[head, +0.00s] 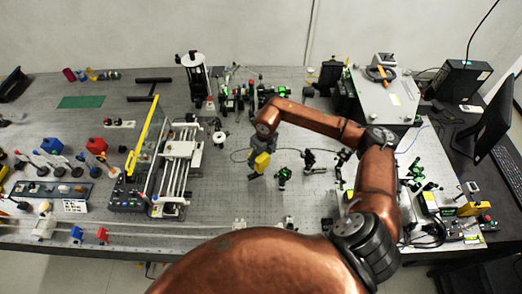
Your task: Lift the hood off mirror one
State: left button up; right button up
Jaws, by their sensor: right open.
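My right arm reaches in from the lower right, bends at the top and comes down over the middle of the bench. My right gripper (254,175) hangs low over the perforated bench top and is open. A small yellow block (262,161) shows at the gripper; I cannot tell whether it is part of the gripper or a thing beside it. Small dark optic mounts with green parts (283,176) stand just right of the gripper. I cannot make out which is mirror one or its hood at this size. My left gripper is not in view.
A white rail frame (178,165) with a yellow bar (143,135) stands left of the gripper. A small dark post mount (309,160) stands to the right. A grey box (384,95) is at the back right, a monitor (490,118) at far right.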

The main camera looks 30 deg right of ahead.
aim_at(259, 159)
jog(key=w+f, duration=0.2)
jog(key=shift+a+f, duration=0.1)
jog(key=shift+f, duration=0.3)
jog(key=shift+s+f, duration=0.15)
jog(key=shift+s, duration=0.25)
jog(key=shift+w+f, duration=0.15)
jog(key=shift+w, duration=0.1)
jog(key=shift+c, duration=1)
jog(key=shift+s, duration=0.15)
jog(key=c, duration=1)
pick_arm(q)
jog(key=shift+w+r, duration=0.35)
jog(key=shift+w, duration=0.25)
jog(key=shift+p, duration=0.3)
pick_arm(e)
jog(key=shift+r, duration=0.2)
